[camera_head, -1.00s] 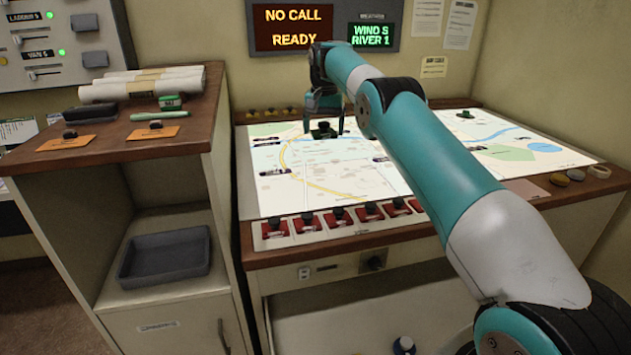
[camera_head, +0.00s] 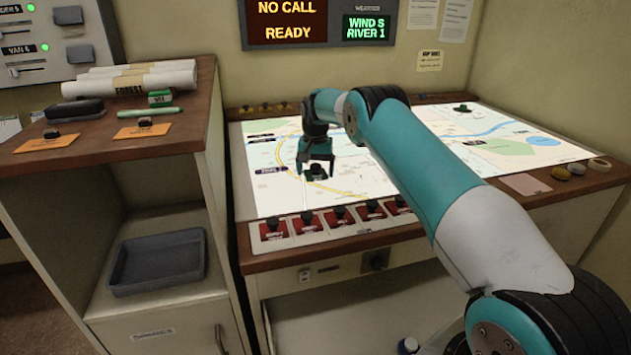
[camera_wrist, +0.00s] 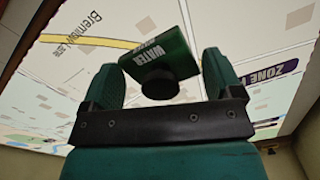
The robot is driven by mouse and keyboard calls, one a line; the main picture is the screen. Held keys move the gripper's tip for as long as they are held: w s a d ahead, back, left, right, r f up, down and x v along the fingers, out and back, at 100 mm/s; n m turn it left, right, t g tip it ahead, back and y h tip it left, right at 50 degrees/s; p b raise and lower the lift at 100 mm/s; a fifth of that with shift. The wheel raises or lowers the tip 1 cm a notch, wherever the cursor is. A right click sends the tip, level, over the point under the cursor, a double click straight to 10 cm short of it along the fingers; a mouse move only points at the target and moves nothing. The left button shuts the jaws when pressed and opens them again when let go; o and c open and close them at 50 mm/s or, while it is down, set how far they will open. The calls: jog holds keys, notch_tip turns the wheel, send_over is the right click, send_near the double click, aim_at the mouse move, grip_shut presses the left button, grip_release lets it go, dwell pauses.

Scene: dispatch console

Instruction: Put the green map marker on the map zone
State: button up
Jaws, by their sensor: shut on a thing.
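My gripper (camera_head: 317,163) is shut on a green map marker (camera_head: 318,176) with a black knob. In the wrist view the marker (camera_wrist: 163,60) sits between the fingers, tilted in the picture, with "WATER" on its side. It is over the left part of the lit map (camera_head: 285,190); I cannot tell whether its base touches the map. A dark purple zone label (camera_wrist: 270,75), partly hidden by a finger, lies right of the gripper in the wrist view. Another dark label (camera_head: 272,170) lies left of the gripper in the head view.
A second green marker (camera_head: 462,108) stands at the map's back right. Red switches (camera_head: 306,221) line the front edge. A wooden-topped cabinet (camera_head: 190,125) stands at left with paper rolls (camera_head: 130,82) and a green pen (camera_head: 149,112). A grey tray (camera_head: 157,263) is on its shelf.

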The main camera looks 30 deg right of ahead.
aim_at(316, 173)
jog(key=shift+f+p, duration=0.3)
jog(key=shift+f, duration=1.85)
jog(key=shift+f, duration=0.15)
jog(key=o, duration=0.7)
jog(key=shift+o, duration=0.2)
